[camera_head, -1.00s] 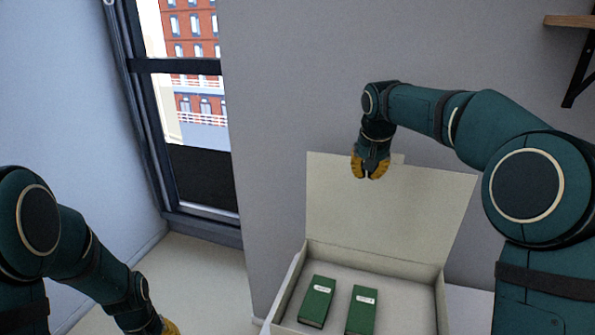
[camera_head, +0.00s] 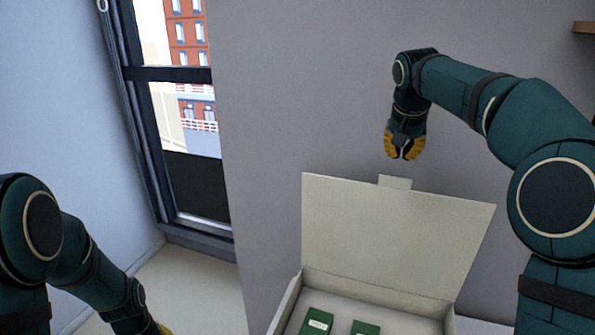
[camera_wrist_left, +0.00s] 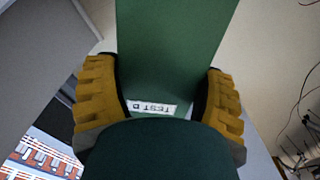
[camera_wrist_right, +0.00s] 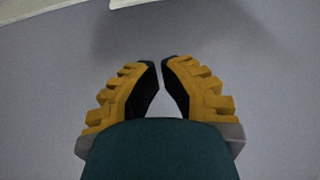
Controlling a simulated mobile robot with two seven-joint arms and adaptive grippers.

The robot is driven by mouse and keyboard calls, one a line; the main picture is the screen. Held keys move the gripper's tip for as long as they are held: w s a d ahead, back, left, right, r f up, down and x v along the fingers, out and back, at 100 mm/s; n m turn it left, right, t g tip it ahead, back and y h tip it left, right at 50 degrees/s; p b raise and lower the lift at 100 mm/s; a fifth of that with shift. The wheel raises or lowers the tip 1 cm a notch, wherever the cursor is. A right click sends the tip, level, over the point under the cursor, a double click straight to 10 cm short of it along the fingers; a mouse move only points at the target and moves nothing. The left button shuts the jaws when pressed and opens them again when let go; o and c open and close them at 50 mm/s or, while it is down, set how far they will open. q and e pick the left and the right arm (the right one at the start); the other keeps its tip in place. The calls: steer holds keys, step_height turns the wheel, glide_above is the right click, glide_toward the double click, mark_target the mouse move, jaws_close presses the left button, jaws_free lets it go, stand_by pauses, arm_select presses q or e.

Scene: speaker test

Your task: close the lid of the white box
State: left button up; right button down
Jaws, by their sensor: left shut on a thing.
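The white box (camera_head: 284,300) is at the bottom of the head view, its front cut off. Its lid (camera_head: 392,235) stands open and upright at the back, with a small tab (camera_head: 395,182) on its top edge. Two green boxes, the left one (camera_head: 318,322) and the right one (camera_head: 365,328), are inside. My right gripper (camera_head: 403,157) is above the tab, apart from it and empty; its fingertips are close together with a narrow gap. My left gripper (camera_wrist_left: 162,85) is shut on a green box (camera_wrist_left: 172,40) with a white label; the head view shows only a yellow finger edge.
A grey wall (camera_head: 270,110) stands close behind the lid. A dark-framed window (camera_head: 190,120) is at the left. A wooden shelf (camera_head: 585,27) is at the top right edge. Dark cables (camera_wrist_left: 300,130) hang at the right of the left wrist view.

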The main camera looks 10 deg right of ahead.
arm_select(q)
steer(key=shift+f, duration=0.35)
steer(key=shift+f+b, duration=0.2)
steer(key=shift+b, duration=0.25)
steer(key=shift+f, duration=0.25)
steer(key=shift+w+b, duration=0.1)
steer(key=shift+b, duration=0.2)
arm_select(e)
steer(key=f, duration=0.1)
steer(key=s+f, duration=0.1)
steer(key=s+a+f, duration=0.1)
steer(key=f, duration=0.1)
steer(key=shift+s, duration=0.1)
steer(key=shift+r, duration=0.1)
arm_select(q)
steer(key=shift+f, duration=0.15)
